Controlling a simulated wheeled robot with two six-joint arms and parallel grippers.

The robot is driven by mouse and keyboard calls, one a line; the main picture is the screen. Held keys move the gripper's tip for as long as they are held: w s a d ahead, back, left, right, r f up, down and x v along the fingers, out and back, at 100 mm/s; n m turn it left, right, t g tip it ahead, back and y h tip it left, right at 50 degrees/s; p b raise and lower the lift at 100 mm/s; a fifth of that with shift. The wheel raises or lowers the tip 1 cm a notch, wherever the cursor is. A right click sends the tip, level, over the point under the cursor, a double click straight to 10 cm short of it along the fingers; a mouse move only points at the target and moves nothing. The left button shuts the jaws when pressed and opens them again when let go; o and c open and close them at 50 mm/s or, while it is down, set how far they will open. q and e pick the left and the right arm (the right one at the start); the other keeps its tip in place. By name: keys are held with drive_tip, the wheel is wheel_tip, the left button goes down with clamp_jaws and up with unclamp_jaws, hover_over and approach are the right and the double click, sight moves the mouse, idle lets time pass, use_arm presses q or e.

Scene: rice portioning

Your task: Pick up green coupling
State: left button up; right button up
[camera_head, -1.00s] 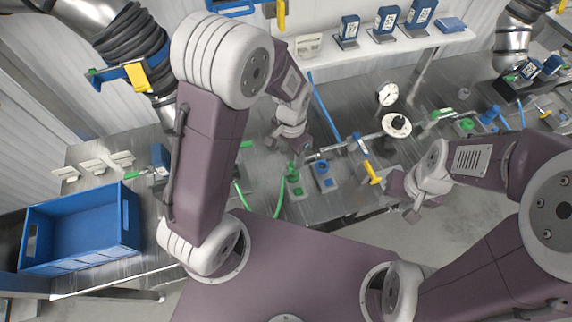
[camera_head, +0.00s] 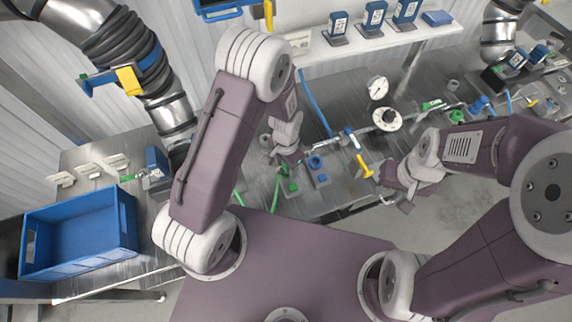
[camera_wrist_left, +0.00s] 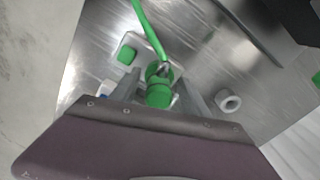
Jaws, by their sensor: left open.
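The green coupling (camera_wrist_left: 158,92) shows in the left wrist view, upright in the middle, with a green hose (camera_wrist_left: 150,38) running past its far side. My left gripper (camera_wrist_left: 160,98) is open, with one grey finger on either side of the coupling; contact cannot be told. In the head view my left gripper (camera_head: 291,160) is over the bench, just above green parts (camera_head: 288,186); the arm partly hides that place. My right gripper (camera_head: 396,190) hangs near the bench's front edge, its jaws unclear.
A blue block (camera_head: 319,170) and a yellow-handled valve (camera_head: 362,165) stand right of my left gripper. A gauge (camera_head: 378,88) and pipe fittings lie behind. A blue crate (camera_head: 80,235) sits at the left. In the wrist view a grey ring (camera_wrist_left: 229,101) stands to the right.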

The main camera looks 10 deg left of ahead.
use_arm(q)
drive_tip(key=shift+s, duration=0.1)
clamp_jaws()
drive_tip(key=shift+r, duration=0.2)
drive_tip(key=shift+r, duration=0.25)
drive_tip(key=r, duration=0.2)
drive_tip(key=r+b, duration=0.1)
drive_tip(key=shift+w+d+r, duration=0.3)
drive_tip(key=shift+w+d, duration=0.05)
drive_tip(key=shift+d, duration=0.05)
drive_tip(key=w+d+r+b, duration=0.1)
drive_tip(key=w+d+r, duration=0.5)
drive_tip(key=d, duration=0.2)
drive_tip(key=shift+w+d+r, duration=0.15)
drive_tip(key=shift+d+r, duration=0.15)
drive_tip(key=shift+d, duration=0.05)
